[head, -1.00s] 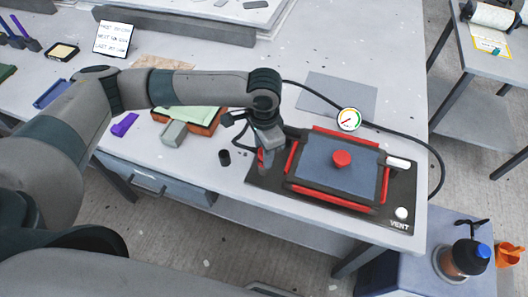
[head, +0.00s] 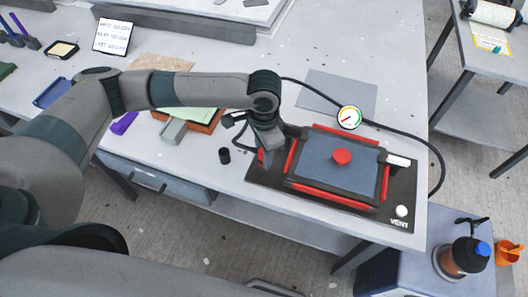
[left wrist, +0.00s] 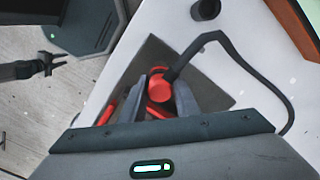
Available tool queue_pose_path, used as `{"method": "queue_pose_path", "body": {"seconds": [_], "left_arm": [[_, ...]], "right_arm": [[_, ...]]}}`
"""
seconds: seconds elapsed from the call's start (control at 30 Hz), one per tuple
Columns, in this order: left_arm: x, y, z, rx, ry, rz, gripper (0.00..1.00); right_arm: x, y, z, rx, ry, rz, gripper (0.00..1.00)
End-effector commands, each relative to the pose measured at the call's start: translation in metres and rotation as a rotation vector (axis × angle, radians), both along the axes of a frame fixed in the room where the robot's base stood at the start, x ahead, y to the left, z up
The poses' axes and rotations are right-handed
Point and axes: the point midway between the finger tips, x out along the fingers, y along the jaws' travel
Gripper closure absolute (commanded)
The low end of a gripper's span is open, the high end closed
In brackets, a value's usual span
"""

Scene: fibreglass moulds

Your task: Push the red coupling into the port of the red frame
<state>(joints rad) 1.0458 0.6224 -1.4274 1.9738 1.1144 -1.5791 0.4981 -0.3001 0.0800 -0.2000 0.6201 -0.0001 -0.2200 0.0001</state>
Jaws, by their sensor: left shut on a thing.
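The red frame (head: 333,201) lies on a dark base plate at the right end of the table, around a blue-grey panel with a red knob. My left gripper (head: 265,158) is at the left side of this frame, pointing down. In the left wrist view my left gripper (left wrist: 162,98) is shut on the red coupling (left wrist: 159,91), which has a dark hose on it. The port is hidden by the gripper and coupling, so I cannot tell whether they touch. A dark gripper, seemingly my right one (left wrist: 54,63), shows small in the left wrist view, well apart.
A pressure gauge (head: 349,118) stands behind the frame, and a black hose (head: 405,134) loops round its right. A small black cup (head: 224,156) is left of the gripper. A grey block (head: 173,132) lies farther left. A grey mat (head: 338,95) lies behind.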

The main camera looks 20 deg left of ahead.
Motion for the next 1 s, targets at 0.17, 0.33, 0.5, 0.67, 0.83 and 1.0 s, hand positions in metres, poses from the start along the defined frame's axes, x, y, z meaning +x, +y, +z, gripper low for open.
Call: {"method": "queue_pose_path", "body": {"seconds": [0.17,0.33,0.5,0.67,0.83,1.0], "left_arm": [[0.0,0.0,0.0,0.0,0.0,0.0,0.5],[0.0,0.0,-0.001,0.0,0.0,0.0,0.5],[0.0,0.0,0.001,-0.001,-0.001,0.001,0.5],[0.001,0.0,0.01,-0.001,-0.002,0.002,0.5],[0.001,0.0,0.032,-0.001,-0.004,0.0,0.5],[0.001,0.0,0.063,-0.001,-0.005,0.0,0.5]], "right_arm": [[0.0,0.0,0.0,0.0,0.0,0.0,0.69],[0.0,0.0,0.0,0.0,0.0,0.0,0.69],[0.0,0.0,-0.001,0.0,0.0,0.0,0.69],[0.0,0.0,-0.003,0.0,0.0,0.0,0.69],[0.0,0.0,-0.008,0.0,0.0,0.0,0.69],[0.0,0.0,-0.015,0.0,0.0,0.0,0.69]]}}
